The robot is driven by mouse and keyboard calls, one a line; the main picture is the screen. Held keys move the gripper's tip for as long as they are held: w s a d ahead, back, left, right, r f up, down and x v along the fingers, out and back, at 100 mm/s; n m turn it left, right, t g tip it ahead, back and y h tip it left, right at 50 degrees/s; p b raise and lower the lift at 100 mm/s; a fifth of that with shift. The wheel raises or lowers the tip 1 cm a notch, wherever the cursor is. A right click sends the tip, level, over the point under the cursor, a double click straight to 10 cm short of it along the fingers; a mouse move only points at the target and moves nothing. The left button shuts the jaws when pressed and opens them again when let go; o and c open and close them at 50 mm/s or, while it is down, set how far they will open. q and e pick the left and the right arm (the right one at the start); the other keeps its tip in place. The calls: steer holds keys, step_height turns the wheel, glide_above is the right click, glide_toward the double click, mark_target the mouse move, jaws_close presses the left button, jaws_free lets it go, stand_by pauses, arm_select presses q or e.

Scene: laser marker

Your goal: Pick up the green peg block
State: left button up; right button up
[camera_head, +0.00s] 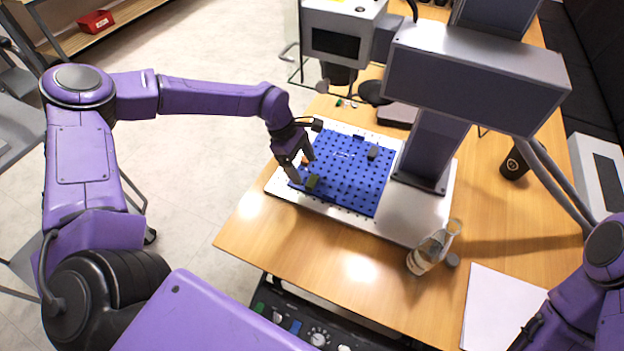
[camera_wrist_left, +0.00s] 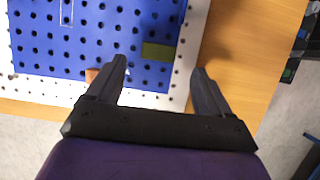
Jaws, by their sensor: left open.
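The green peg block (camera_head: 312,183) is a small dark green block on the near left part of the blue pegboard (camera_head: 350,189). It also shows in the left wrist view (camera_wrist_left: 158,50), just beyond the space between the fingertips. My left gripper (camera_head: 304,169) is over the board's left edge, open and empty, with its fingers apart beside the green block. In the left wrist view the gripper (camera_wrist_left: 159,67) has one finger on each side of the block's line. I cannot tell its exact height above the board. My right gripper is out of view.
An orange-brown block (camera_wrist_left: 92,75) is close to one left finger. A dark grey block (camera_head: 373,153) sits farther back on the board. The marker's column (camera_head: 431,147) and overhanging head (camera_head: 475,80) stand to the right. A glass bottle (camera_head: 430,252) stands near the plate's front corner.

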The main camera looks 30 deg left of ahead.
mark_target(311, 180)
arm_select(q)
steer(key=p+x, duration=0.1)
steer(key=x, duration=0.3)
steer(key=shift+w+f, duration=0.2)
steer(key=shift+f, duration=0.05)
steer(key=shift+d+f, duration=0.1)
steer(key=shift+f, duration=0.1)
steer(key=c, duration=1.1)
steer(key=shift+s, duration=0.1)
steer(key=shift+r, duration=0.25)
step_height(311, 180, up, 3)
steer(key=shift+s+d+b, duration=0.1)
steer(key=shift+b, duration=0.75)
steer(key=s+d+r, duration=0.2)
steer(key=s+r, duration=0.1)
steer(key=s, duration=0.1)
steer(key=s+d+r+b, duration=0.1)
steer(key=s+d+r, duration=0.1)
steer(key=s+r, duration=0.1)
steer(key=s+d+r+b, duration=0.1)
steer(key=s+d+r, duration=0.1)
steer(key=s, duration=0.3)
steer(key=shift+s+r, duration=0.25)
steer(key=shift+r, duration=0.55)
